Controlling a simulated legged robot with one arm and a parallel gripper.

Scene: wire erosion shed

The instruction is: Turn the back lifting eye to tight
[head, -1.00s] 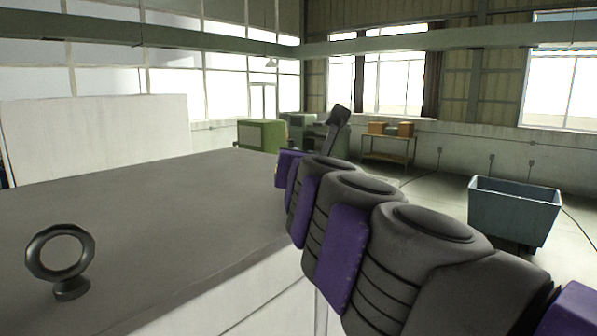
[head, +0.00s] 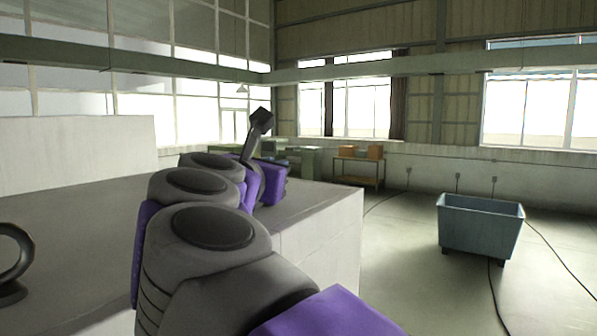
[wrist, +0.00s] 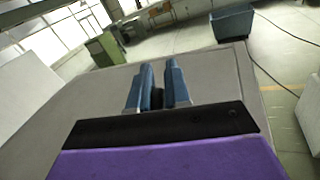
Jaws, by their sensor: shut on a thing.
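A dark grey lifting eye (head: 27,250) stands upright on the near part of the grey block top (head: 70,245), cut off by the left edge of the head view. My arm reaches over the block's right part and hides the gripper's fingers in the head view. In the wrist view my gripper (wrist: 161,78) has its two blue fingers close together over the block top, shut on a dark piece (wrist: 160,101) that I take for the back lifting eye. That piece is mostly hidden by the fingers, so its tilt and its seating cannot be seen.
The block top is otherwise clear, with its right edge beyond my arm. A pale upright panel (head: 75,158) stands at the left. A blue-grey bin (head: 478,230) stands on open floor at the right, with cables nearby. A table (head: 358,163) with orange boxes stands far back.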

